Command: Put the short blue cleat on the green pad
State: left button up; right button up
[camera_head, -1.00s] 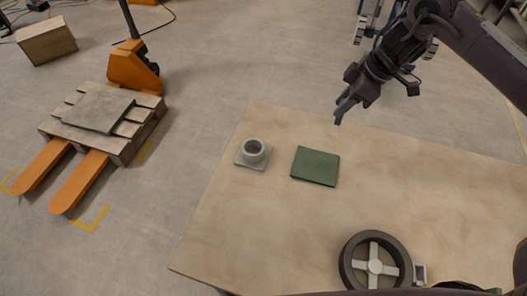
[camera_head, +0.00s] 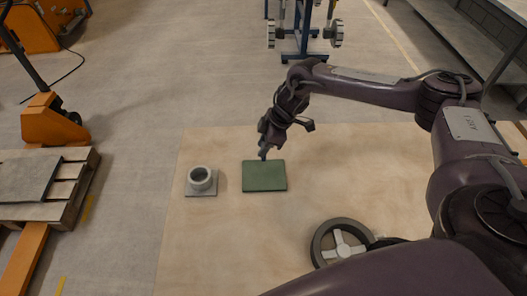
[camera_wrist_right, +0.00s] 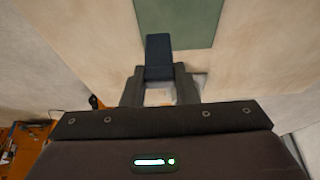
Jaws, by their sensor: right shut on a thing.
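The green pad (camera_head: 265,177) lies flat on the wooden table, and part of it shows at the top of the right wrist view (camera_wrist_right: 190,18). My right gripper (camera_head: 264,153) is at the pad's far edge in the head view. In the right wrist view its fingers (camera_wrist_right: 160,88) are shut on the short blue cleat (camera_wrist_right: 158,55), a dark blue block that sticks out past the fingertips and overlaps the pad in the picture. I cannot tell whether the cleat touches the pad. My left gripper is not in view.
A grey ring on a square plate (camera_head: 202,181) stands on the table left of the pad. A dark wheel with pale spokes (camera_head: 342,245) lies nearer on the right. The table (camera_head: 225,245) is clear in front of the pad. A pallet (camera_head: 75,185) is on the floor left.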

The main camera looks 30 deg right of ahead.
notch_tip(320, 180, down, 4)
jog(key=shift+r+p, duration=0.15)
jog(key=shift+p, duration=0.2)
jog(key=shift+f, duration=0.35)
jog(key=o, duration=1)
jog(key=shift+f, duration=0.1)
